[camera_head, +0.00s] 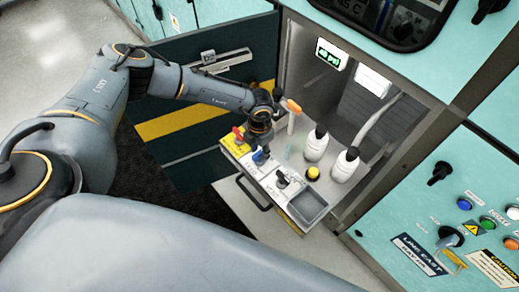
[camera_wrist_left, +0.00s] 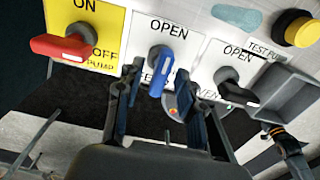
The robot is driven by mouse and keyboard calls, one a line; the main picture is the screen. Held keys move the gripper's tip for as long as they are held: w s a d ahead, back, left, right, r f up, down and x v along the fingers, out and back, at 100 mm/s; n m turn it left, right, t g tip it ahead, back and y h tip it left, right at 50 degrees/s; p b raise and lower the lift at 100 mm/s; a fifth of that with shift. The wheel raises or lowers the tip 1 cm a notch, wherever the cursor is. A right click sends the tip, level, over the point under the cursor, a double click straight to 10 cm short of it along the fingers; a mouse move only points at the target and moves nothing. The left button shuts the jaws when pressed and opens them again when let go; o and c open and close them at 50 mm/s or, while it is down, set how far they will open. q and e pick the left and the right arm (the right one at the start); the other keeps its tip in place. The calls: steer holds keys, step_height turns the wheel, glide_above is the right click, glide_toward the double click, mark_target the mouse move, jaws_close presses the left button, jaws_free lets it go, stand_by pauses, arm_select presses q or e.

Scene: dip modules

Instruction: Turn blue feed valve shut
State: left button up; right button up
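The blue feed valve handle (camera_wrist_left: 158,76) sits on a white plate marked OPEN, and its lever points down in the left wrist view. In the head view the blue handle (camera_head: 260,157) shows just below my left gripper (camera_head: 261,136). My left gripper (camera_wrist_left: 163,98) is open, with one finger on each side of the blue lever. A gap shows on both sides, and I cannot tell whether either finger touches it. The lower part of the plate's label is partly hidden by the fingers and lever.
A red pump handle (camera_wrist_left: 62,46) is left of the blue one, and a black vent handle (camera_wrist_left: 235,92) is right of it. A yellow button (camera_wrist_left: 297,28) and grey tray (camera_wrist_left: 285,92) lie further right. White bottles (camera_head: 316,144) stand behind the panel.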

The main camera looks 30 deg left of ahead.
arm_select(q)
steer(key=shift+c, duration=0.4)
jaws_close()
